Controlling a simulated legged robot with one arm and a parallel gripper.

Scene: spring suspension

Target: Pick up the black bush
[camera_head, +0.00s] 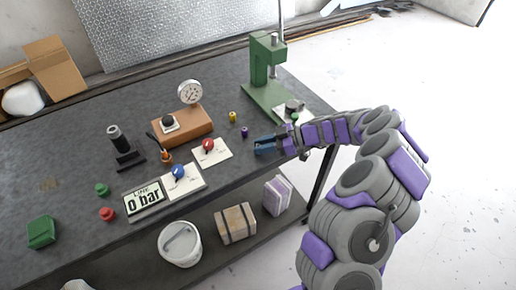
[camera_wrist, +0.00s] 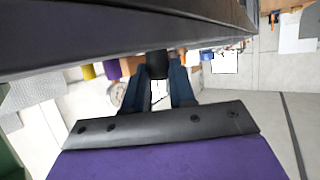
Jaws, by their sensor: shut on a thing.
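The black bush (camera_wrist: 157,64) is a short dark cylinder between the blue fingers of my gripper (camera_wrist: 165,85) in the wrist view. The fingers are shut on it. In the head view my gripper (camera_head: 264,145) is over the right part of the dark table (camera_head: 75,160), near its front edge. There I cannot make out the bush, and I cannot tell whether it touches the table.
A purple bush (camera_head: 244,132) and a yellow bush (camera_head: 233,117) stand just behind my gripper. A green press (camera_head: 262,70) stands behind on the right. A white panel with a red knob (camera_head: 208,144) lies to the left.

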